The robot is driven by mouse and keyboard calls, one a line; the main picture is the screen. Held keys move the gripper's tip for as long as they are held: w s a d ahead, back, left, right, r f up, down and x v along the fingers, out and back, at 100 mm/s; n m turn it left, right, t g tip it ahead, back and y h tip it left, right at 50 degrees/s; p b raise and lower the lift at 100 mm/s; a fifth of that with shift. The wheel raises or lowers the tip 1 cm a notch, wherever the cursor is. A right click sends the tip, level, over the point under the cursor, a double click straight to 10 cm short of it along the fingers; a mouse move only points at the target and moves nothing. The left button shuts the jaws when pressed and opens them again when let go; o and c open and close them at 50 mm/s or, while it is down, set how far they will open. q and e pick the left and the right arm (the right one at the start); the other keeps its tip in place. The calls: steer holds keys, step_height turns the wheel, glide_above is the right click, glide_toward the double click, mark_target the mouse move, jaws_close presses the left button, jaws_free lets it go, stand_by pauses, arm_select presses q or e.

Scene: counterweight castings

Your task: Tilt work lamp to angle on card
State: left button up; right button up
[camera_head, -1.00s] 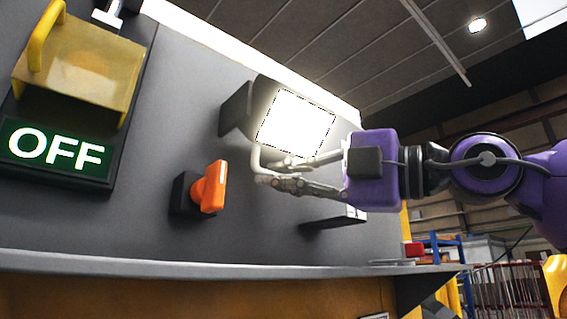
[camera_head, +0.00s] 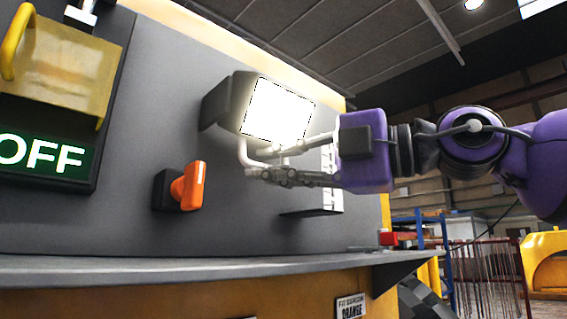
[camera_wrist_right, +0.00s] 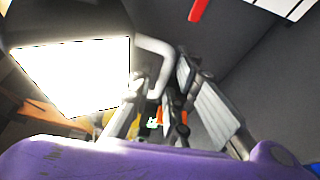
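The work lamp (camera_head: 232,100) is mounted on the grey wall panel, its bright white face turned to the right and slightly down. It also shows in the wrist view (camera_wrist_right: 75,75). A pale bent handle (camera_head: 243,152) hangs below the lamp face. My right gripper (camera_head: 262,164) comes in from the right, with its fingers narrowed around the handle; the handle (camera_wrist_right: 155,50) runs between the fingers in the wrist view. A white card (camera_head: 331,190) with dark marks is partly hidden behind my right gripper; its marks are unreadable. My left gripper is out of view.
An orange rotary switch (camera_head: 188,187) sticks out from the panel below left of the lamp. A yellow box (camera_head: 60,65) and a green OFF sign (camera_head: 42,157) are at the left. A grey ledge (camera_head: 200,268) runs below. A dark small shelf (camera_head: 308,212) projects under the gripper.

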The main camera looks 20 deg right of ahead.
steer(key=v, duration=0.7)
steer(key=shift+s, duration=0.2)
stand_by(0.6)
steer(key=shift+d, duration=0.1)
stand_by(0.5)
